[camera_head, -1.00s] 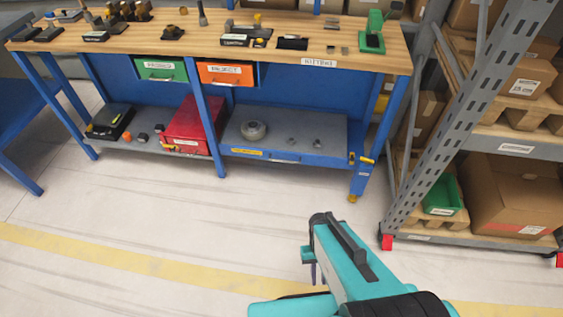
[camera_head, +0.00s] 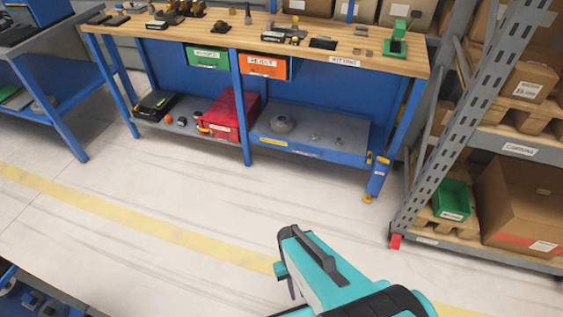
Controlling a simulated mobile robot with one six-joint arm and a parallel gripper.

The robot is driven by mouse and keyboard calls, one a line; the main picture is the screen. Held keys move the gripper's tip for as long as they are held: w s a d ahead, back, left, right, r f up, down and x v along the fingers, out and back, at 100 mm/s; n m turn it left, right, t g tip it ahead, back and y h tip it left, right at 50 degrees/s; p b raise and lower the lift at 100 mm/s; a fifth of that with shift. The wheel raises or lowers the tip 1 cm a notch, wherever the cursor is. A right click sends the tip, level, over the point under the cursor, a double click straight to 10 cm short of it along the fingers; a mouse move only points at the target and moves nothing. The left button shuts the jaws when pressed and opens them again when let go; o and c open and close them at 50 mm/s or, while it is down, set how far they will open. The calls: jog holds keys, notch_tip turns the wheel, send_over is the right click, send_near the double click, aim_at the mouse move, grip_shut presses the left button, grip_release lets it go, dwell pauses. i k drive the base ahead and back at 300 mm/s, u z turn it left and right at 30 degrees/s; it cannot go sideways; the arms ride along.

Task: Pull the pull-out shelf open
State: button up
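The pull-out shelf (camera_head: 350,138) is the low blue unit with a grey top under the right half of the workbench. Its blue front has a yellow label and a small handle (camera_head: 306,153). It looks pushed in under the bench. Nothing touches the handle.
A yellow-and-blue latch-like part (camera_head: 378,164) is at the bench's right front leg. A grey rack (camera_head: 425,165) with boxes stands close on the right. A red case (camera_head: 230,115) sits left of the shelf. The floor (camera_head: 230,195) before the bench is clear.

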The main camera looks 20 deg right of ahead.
aim_at(330, 124)
jog(key=u, duration=0.45)
jog(key=k, duration=1)
jog(key=u, duration=0.7)
jog(key=i, duration=0.85)
jog(key=z, duration=0.6)
jog(key=i, duration=1.4)
jog(key=z, duration=0.4)
